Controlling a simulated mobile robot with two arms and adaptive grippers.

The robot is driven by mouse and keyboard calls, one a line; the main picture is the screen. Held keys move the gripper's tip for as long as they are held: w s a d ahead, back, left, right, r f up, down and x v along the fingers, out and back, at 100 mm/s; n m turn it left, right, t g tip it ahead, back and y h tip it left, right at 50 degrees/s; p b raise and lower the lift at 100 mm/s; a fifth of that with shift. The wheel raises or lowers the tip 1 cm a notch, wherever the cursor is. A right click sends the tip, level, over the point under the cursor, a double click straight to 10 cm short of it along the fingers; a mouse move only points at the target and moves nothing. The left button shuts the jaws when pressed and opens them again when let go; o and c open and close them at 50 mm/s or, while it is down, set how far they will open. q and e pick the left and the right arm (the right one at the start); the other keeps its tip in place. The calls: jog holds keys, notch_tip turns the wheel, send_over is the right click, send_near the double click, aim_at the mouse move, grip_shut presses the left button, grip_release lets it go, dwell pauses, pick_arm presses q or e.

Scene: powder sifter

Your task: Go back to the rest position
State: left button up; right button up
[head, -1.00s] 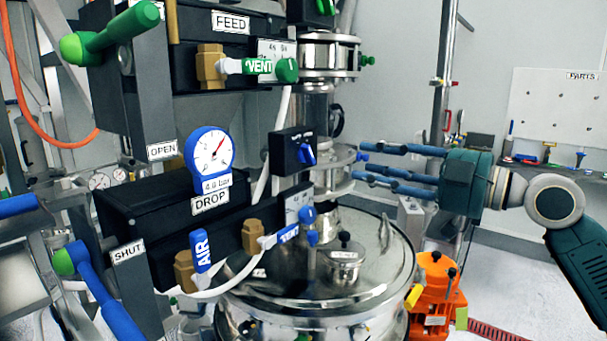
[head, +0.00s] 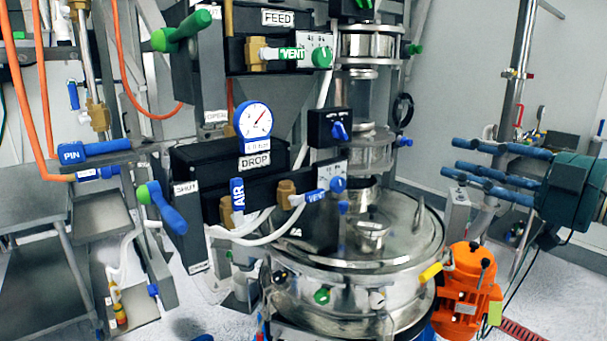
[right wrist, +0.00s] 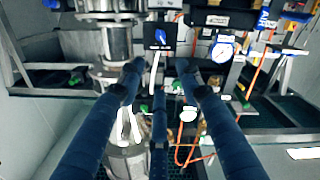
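My right gripper (head: 456,160) is at the right of the head view, its blue fingers pointing left towards the sifter. The fingers are spread and hold nothing. In the right wrist view the gripper (right wrist: 160,74) also shows empty fingers apart, with the machine beyond them. In the head view a gap shows between the fingertips and the steel vessel (head: 310,265). My left gripper is in neither view.
The DROP valve box (head: 200,155) with its gauge (head: 254,121) and the FEED box (head: 290,35) stand centre left. A blue PIN handle (head: 95,150) juts out at left. An orange motor (head: 466,292) stands right of the vessel. Floor shows at lower right.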

jog(key=s+a+f+m+g+h, duration=0.1)
jog(key=s+a+f+g+h, duration=0.15)
jog(key=f, duration=1.05)
jog(key=s+a+f+m+g+h, duration=0.15)
jog(key=a+f, duration=0.25)
jog(key=f, duration=1)
jog(key=s+a+f+m+g+h, duration=0.1)
jog(key=s+a+f+m+g, duration=0.15)
jog(key=f, duration=1.05)
jog(key=s+d+f+m+g+h, duration=0.1)
jog(key=s+f+m+g+h, duration=0.2)
jog(key=s+f, duration=0.7)
jog(key=s+d+f+m+g+h, duration=0.1)
jog(key=s+f+m+h, duration=0.45)
jog(key=s, duration=0.95)
notch_tip(320, 180, down, 26)
jog(key=s+n+g+y, duration=0.1)
jog(key=n+g+y, duration=0.1)
jog(key=y, duration=0.1)
jog(key=s+d+f, duration=0.3)
jog(key=s+f, duration=1.4)
jog(key=s, duration=0.1)
jog(key=shift+g, duration=0.35)
